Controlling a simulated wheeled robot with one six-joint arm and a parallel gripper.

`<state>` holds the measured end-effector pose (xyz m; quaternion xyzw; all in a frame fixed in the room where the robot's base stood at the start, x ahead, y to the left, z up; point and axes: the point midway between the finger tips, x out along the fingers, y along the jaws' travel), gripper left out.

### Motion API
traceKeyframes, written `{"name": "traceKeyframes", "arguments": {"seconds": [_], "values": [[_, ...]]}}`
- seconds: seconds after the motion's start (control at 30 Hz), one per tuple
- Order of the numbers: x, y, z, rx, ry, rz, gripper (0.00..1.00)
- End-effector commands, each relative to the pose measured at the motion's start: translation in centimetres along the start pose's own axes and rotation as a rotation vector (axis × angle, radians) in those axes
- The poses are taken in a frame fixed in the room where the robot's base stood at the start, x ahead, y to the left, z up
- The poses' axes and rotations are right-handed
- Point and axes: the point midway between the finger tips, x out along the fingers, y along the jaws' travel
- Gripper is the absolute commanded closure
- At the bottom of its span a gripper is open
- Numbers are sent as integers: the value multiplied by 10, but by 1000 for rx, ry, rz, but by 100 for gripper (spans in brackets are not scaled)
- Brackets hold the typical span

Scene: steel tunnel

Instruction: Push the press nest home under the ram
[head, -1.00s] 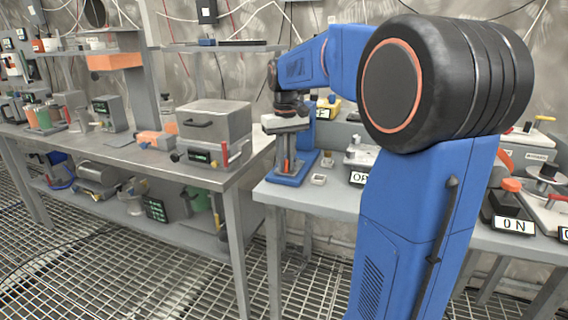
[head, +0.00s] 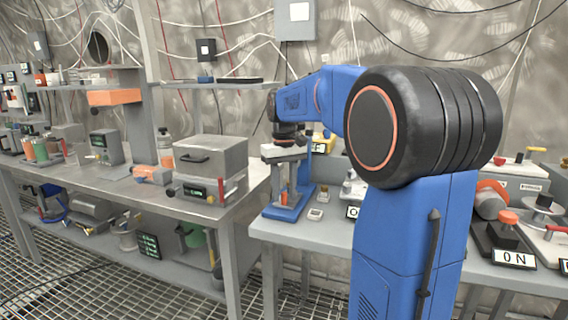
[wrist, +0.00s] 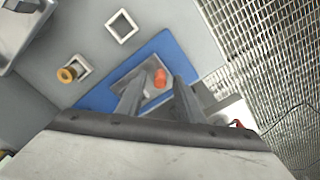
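The press shows in the head view as a blue base (head: 285,214) with a blue upright behind it, near the left end of the right-hand bench. An orange cylinder (head: 284,198) stands on it; in the wrist view the orange piece (wrist: 160,78) sits on a grey plate, seemingly the nest (wrist: 148,70), over the blue base (wrist: 100,97). My gripper (head: 285,178) points down over the press. In the wrist view its fingers (wrist: 160,84) are apart, with the orange piece showing between their tips; contact cannot be told. The ram is not clearly visible.
A small square frame (head: 315,214) and a brass-coloured ring on a pale square (wrist: 68,74) lie beside the press. A grey box (head: 211,165) stands on the left bench. An ON sign (head: 514,258) and red-topped devices are at right. The bench edge is close to the press.

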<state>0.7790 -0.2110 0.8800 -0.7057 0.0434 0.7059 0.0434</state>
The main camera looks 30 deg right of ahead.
Motion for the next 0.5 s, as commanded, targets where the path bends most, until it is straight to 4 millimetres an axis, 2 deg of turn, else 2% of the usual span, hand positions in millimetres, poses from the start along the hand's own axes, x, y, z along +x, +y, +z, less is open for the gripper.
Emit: {"name": "traceKeyframes", "arguments": {"seconds": [0.5], "values": [[-100,0,-1,0,3,0,66]]}}
